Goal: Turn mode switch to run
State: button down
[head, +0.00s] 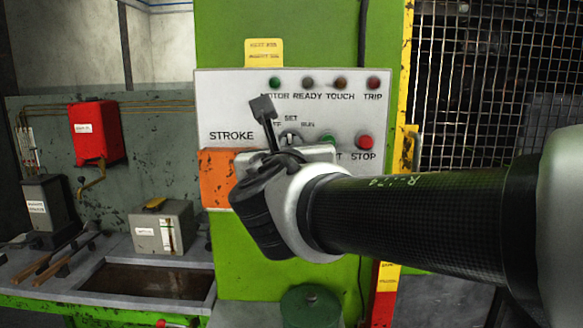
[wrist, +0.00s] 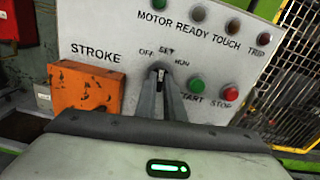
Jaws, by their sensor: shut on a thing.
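The mode switch (wrist: 159,67) is a small dark round knob with a pale mark, on the white control panel (wrist: 92,35). The labels OFF, SET and RUN arc above it, and the pale mark points up, roughly at SET. My gripper (wrist: 163,80) reaches the switch from below, with its two grey fingers closed on the knob. The fingers hide part of it. In the head view the switch (head: 291,135) shows just above my wrist, which hides most of my gripper there.
A green START button (wrist: 197,87) and red STOP button (wrist: 231,93) sit close to the right of the fingers. An orange box (wrist: 86,89) sticks out at the left. Lamps line the panel top. A mesh guard (head: 475,80) stands at the right.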

jog(key=m+b, duration=1)
jog(key=shift+f+b, duration=0.15)
jog(key=shift+b, duration=0.15)
jog(key=shift+m, duration=0.3)
jog(key=c, duration=1.9)
grip_release()
jog(key=shift+o, duration=0.2)
jog(key=shift+s, duration=0.1)
